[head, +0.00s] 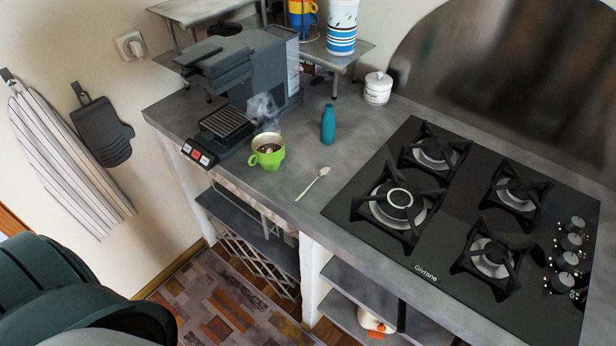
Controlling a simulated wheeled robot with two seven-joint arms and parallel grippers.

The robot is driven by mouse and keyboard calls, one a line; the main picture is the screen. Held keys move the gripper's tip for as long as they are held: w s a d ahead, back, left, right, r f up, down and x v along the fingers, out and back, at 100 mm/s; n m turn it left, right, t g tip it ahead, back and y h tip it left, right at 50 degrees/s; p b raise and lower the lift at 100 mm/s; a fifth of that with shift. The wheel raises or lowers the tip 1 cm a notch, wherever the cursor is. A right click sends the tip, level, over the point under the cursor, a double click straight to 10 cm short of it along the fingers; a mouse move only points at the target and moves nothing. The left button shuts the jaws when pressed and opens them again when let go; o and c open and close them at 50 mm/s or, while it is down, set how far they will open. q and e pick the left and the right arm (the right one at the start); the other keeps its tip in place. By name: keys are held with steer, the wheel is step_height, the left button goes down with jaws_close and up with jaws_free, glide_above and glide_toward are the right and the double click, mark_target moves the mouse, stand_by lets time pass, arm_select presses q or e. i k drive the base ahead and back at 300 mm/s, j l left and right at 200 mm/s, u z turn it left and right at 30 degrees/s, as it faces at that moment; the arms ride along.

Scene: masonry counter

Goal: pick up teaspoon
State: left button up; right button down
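A small pale teaspoon (313,183) lies flat on the grey counter, between a green cup and the gas hob. Its bowl end points up and to the right, and its handle runs down to the left near the counter's front edge. Neither of my grippers shows in the head view. A dark green rounded part at the lower left looks like my own body. Nothing touches the teaspoon.
A steaming green cup (267,151) stands left of the spoon, by the coffee machine (240,75). A teal bottle (328,125) stands behind the spoon. The black gas hob (440,262) lies to its right. A white jar (377,88) stands at the back.

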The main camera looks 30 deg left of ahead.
mark_target(325, 172)
steer(key=i+u, duration=0.2)
steer(key=u, duration=0.2)
steer(key=i+u, duration=0.25)
steer(key=u, duration=0.15)
